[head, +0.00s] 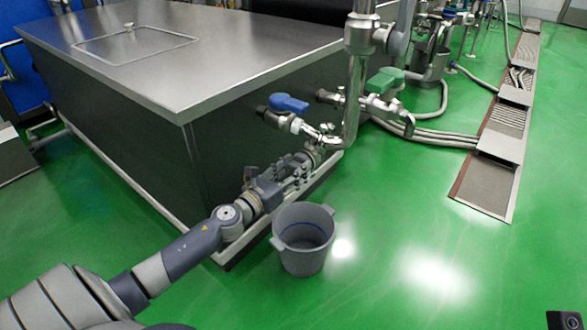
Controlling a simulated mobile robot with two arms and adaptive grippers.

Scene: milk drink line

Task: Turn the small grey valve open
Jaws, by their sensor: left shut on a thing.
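My left gripper (312,157) reaches in from the lower left, low along the front of the steel tank. Its fingers are shut on a small part at the foot of the steel pipe (354,95). I take this part to be the small grey valve; the fingers mostly hide it, so its handle's angle cannot be told. Just above the gripper is a valve with a blue handle (289,103). A valve with a green handle (385,80) is to the right. A larger grey lever (402,28) is higher on the pipe. My right gripper is not in view.
A grey bucket (303,238) stands on the green floor just below my left gripper. The steel tank (125,55) fills the upper left. Hoses (440,138) and a floor drain (487,188) lie at the right.

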